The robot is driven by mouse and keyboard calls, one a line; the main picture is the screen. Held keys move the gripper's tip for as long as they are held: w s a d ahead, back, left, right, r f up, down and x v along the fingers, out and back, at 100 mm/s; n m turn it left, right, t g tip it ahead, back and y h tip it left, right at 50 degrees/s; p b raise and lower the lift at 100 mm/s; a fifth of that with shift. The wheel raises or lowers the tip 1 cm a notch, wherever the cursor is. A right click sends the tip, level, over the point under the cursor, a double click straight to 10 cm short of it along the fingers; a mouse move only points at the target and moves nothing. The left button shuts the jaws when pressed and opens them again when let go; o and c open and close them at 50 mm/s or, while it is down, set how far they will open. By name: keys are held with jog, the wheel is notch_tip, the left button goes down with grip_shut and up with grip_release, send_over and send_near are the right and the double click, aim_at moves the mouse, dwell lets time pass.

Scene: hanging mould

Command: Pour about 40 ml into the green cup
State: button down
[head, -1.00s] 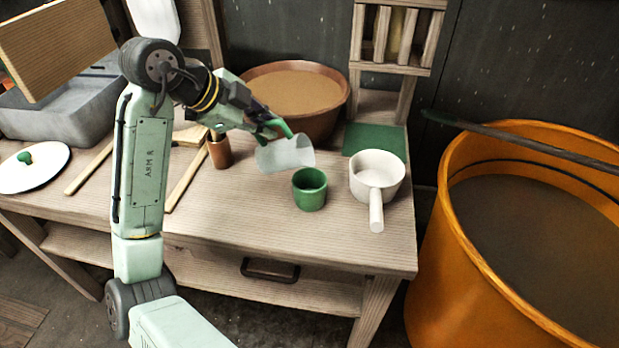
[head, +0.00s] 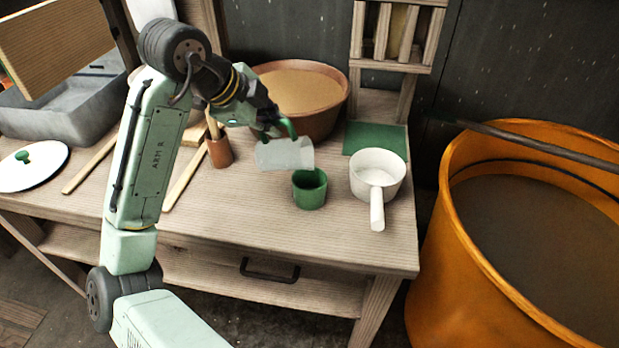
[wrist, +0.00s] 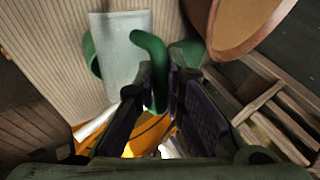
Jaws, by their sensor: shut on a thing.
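My gripper (head: 277,125) is shut on the green handle of a translucent jug (head: 282,154). The jug lies tipped nearly on its side, its right end just above and beside the rim of the green cup (head: 309,194). The cup stands upright on the bench. In the wrist view, the fingers (wrist: 160,78) close around the green handle, and the jug (wrist: 121,45) covers most of the cup (wrist: 91,55). I cannot make out a stream of liquid, the jug's liquid level, or the level in the cup.
A white handled pan (head: 377,170) stands right of the cup. A wide brown bowl (head: 318,122) is behind the jug. A brown pot (head: 220,152) with sticks stands left. A large orange vat (head: 450,270) stands beyond the bench's right edge.

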jog(key=shift+w+a, duration=0.25)
jog(key=shift+a, duration=0.5)
jog(key=shift+d+f+m+y+b, duration=0.15)
jog(key=shift+d+m+y+b, duration=0.2)
jog(key=shift+y, duration=0.45)
dwell(1.4)
jog(key=a+f+n+h, duration=0.1)
jog(key=a+f+h, duration=0.1)
jog(key=f+h, duration=0.1)
jog(key=w+a+f+n+h+b, duration=0.1)
jog(key=a+f+n+h, duration=0.1)
jog(key=a+f+h, duration=0.1)
jog(key=w+a+f+n+h, duration=0.1)
jog(key=a+f+n+h, duration=0.1)
jog(key=h, duration=0.3)
jog(key=shift+a+f+g+h, duration=0.3)
jog(key=shift+f+g, duration=0.1)
jog(key=shift+w+a+f+h+b, duration=0.1)
jog(key=shift+a+f+h+b, duration=0.2)
jog(key=shift+b, duration=0.1)
jog(key=shift+w+a+r+n+h+p, duration=0.15)
jog(key=shift+r+n+h+p, duration=0.1)
jog(key=shift+r+n+h, duration=0.2)
jog(key=shift+a+r+n+h+p, duration=0.15)
jog(key=shift+r+n+h+p, duration=0.15)
jog(key=shift+r, duration=0.25)
